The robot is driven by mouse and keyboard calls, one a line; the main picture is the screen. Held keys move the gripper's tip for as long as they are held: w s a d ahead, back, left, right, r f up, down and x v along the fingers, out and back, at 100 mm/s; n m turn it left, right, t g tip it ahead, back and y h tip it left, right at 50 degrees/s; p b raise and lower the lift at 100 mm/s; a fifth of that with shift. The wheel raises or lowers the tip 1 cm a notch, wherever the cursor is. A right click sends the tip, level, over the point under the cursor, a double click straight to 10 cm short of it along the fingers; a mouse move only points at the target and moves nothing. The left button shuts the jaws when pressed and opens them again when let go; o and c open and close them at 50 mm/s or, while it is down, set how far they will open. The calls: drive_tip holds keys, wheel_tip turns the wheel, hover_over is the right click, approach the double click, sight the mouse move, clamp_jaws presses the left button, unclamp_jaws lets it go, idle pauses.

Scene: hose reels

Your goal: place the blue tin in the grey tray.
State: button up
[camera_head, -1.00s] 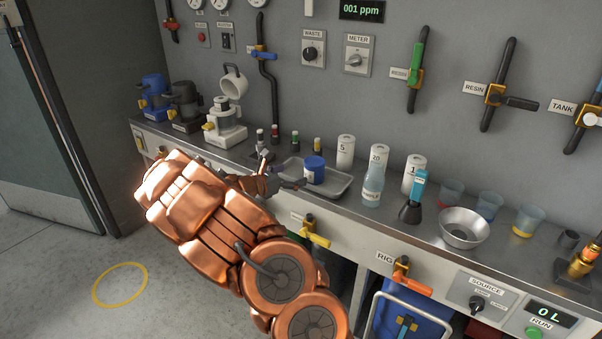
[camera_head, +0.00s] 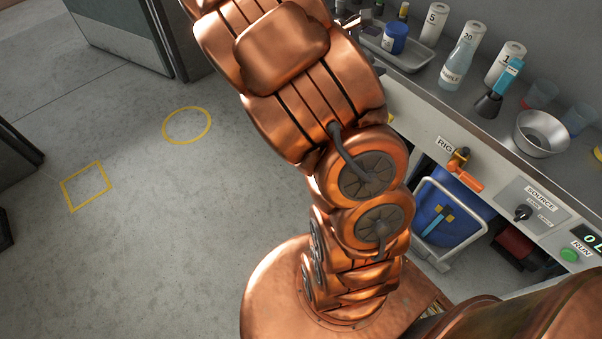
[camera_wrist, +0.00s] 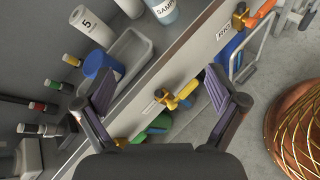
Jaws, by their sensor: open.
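The blue tin (camera_head: 396,38) stands upright in the grey tray (camera_head: 413,62) on the steel counter, at the top of the head view. In the wrist view the tin (camera_wrist: 98,65) is at upper left, and the tray (camera_wrist: 133,47) runs beside it. My gripper (camera_wrist: 165,90) is open with nothing between its fingers. Its left finger overlaps the near side of the tin in the picture; I cannot tell if they touch.
White numbered canisters (camera_head: 434,24) and a sample bottle (camera_head: 458,64) stand right of the tray. Small capped vials (camera_wrist: 72,60) stand left of it. A yellow valve handle (camera_wrist: 182,95) juts from the counter front. A metal bowl (camera_head: 541,133) lies further right.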

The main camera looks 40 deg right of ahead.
drive_tip(key=s+a+f+m+t+y, duration=0.1)
drive_tip(key=s+a+y, duration=0.3)
drive_tip(key=a, duration=0.8)
drive_tip(key=s+a+f+m+y, duration=0.1)
drive_tip(key=s+a+m+y, duration=0.3)
drive_tip(key=s+a, duration=0.4)
drive_tip(key=s+a+f+m+t+y, duration=0.1)
drive_tip(key=s+a, duration=0.4)
drive_tip(key=a, duration=1.1)
drive_tip(key=m+y, duration=0.1)
drive_tip(key=y, duration=0.1)
drive_tip(key=shift+s+a+f+m+t+y, duration=0.2)
drive_tip(key=shift+s+f+m+t+y, duration=0.1)
drive_tip(key=shift+s+m+y, duration=0.1)
drive_tip(key=s+p+v, duration=0.3)
drive_tip(key=p+v, duration=0.9)
drive_tip(key=v, duration=0.1)
drive_tip(key=shift+w+r+t+p, duration=0.35)
drive_tip(key=shift+w+r+t, duration=0.05)
drive_tip(key=shift+r, duration=0.05)
